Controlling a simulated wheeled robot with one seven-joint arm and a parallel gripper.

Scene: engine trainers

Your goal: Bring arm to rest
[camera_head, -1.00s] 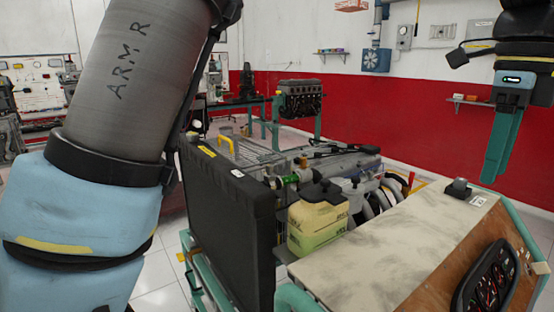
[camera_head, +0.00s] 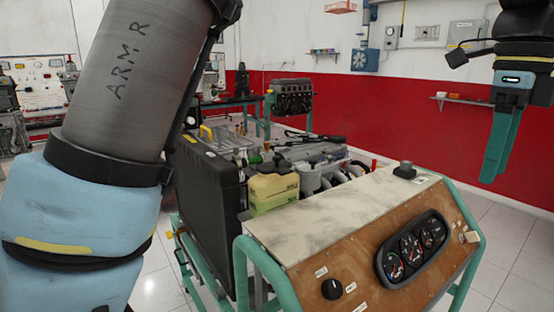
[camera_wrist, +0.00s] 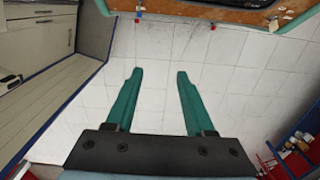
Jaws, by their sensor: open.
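My gripper (camera_head: 500,145) hangs at the upper right of the head view with its green fingers pointing down. In the wrist view its two green fingers (camera_wrist: 158,92) are spread apart, with only bare floor tiles between them, so it is open and empty. My grey and blue arm link, marked ARM R, fills the left side of the head view. In the head view the gripper is to the right of and above the engine trainer's brown gauge panel (camera_head: 352,262), apart from it in the picture.
The engine trainer has a green tube frame (camera_head: 474,225), a black radiator (camera_head: 205,215) and a yellowish tank (camera_head: 273,190). Another engine (camera_head: 293,98) stands behind it. Tiled floor is clear between.

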